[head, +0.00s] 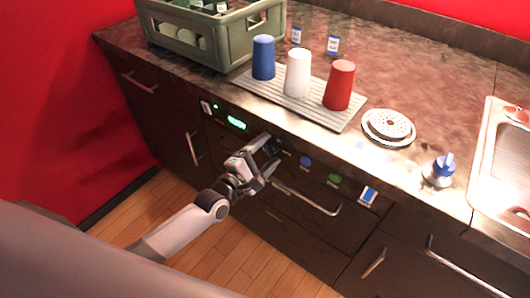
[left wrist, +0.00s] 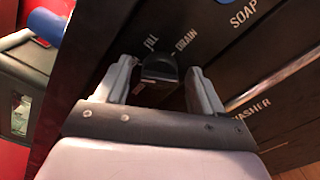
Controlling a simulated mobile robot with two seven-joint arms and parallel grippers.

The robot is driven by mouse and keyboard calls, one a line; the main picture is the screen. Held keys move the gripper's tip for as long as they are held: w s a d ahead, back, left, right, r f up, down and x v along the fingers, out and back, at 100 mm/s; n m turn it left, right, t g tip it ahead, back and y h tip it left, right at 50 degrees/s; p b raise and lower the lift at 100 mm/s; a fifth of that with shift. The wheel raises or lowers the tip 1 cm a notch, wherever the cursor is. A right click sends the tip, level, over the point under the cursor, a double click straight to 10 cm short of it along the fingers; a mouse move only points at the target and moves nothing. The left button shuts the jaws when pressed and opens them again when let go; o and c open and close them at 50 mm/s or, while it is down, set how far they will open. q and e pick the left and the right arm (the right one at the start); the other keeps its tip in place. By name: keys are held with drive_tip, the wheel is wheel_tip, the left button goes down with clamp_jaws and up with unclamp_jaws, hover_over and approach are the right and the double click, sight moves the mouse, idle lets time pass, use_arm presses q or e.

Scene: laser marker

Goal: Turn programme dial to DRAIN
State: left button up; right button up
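The programme dial (left wrist: 160,68) is a dark knob on the dark front panel of the appliance, seen in the left wrist view. A DRAIN label (left wrist: 187,41) is printed beside it, with another, partly readable label on its other side. Where the dial points I cannot tell. My left gripper (left wrist: 161,84) is open, with one finger on each side of the dial; whether either finger touches it is unclear. In the head view the left gripper (head: 269,160) is at the panel and mostly covers the dial. My right gripper is not in view.
The panel has a lit green display (head: 237,123), a blue button (head: 305,162) and a green button (head: 334,180). A handle bar (head: 308,200) runs below. On the counter are a green crate (head: 225,38), a ribbed mat (head: 330,115) with three cups, and a sink (head: 488,150).

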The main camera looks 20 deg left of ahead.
use_arm(q)
drive_tip(key=c, duration=1)
